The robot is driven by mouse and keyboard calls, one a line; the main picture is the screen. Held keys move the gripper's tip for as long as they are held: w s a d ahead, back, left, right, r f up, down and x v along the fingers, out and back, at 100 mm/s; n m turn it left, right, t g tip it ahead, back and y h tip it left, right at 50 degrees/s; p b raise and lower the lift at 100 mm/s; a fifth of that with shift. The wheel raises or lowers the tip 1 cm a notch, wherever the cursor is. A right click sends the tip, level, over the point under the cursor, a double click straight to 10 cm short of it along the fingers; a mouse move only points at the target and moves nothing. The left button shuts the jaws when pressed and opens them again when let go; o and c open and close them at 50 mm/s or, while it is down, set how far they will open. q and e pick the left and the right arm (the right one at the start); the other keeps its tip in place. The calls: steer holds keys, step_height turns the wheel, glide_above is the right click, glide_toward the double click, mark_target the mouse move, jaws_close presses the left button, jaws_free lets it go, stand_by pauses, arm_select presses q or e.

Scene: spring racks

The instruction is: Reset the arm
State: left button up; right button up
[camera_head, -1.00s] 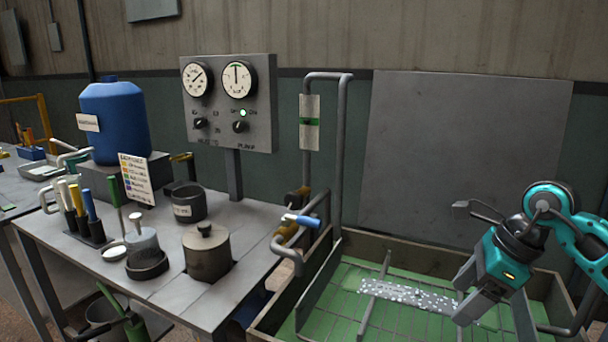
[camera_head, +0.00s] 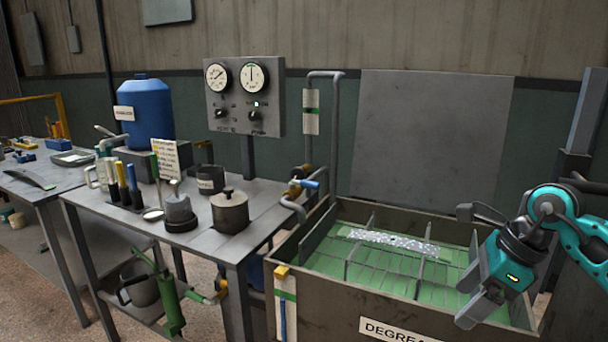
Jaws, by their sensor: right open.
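My right gripper (camera_head: 474,300) is at the right of the head view, on the teal arm that comes in from the right edge. It is open and empty, with its fingers pointing down and left above the right part of the degreaser tank (camera_head: 400,318). A dark bracket-like part sticks out to the left at its wrist. My left gripper is not in view.
A gauge panel (camera_head: 243,98) stands behind.

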steer(key=s+a+f+m+t+y, duration=0.1)
steer(key=s+a+m+t+y, duration=0.15)
steer(key=a+m+y, duration=0.55)
steer(key=s+a+m+t+y, duration=0.2)
steer(key=a+m+t+y, duration=0.3)
steer(key=a, duration=0.5)
steer(key=d+f+m+t+h, duration=0.3)
steer(key=f+m+t+h, duration=0.15)
steer(key=m, duration=0.65)
steer(key=d+f+m+t+h, duration=0.3)
steer(key=f+m+h, duration=0.15)
steer(key=m, duration=0.55)
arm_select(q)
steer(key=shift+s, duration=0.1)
arm_select(e)
steer(key=s+d+f+m+g+h, duration=0.2)
steer(key=s+f+m+g+h, duration=0.4)
steer(key=s+f+m, duration=0.6)
step_height(320, 180, down, 4)
steer(key=shift+s+d+f, duration=0.2)
steer(key=shift+s+d, duration=0.2)
steer(key=shift+s, duration=0.2)
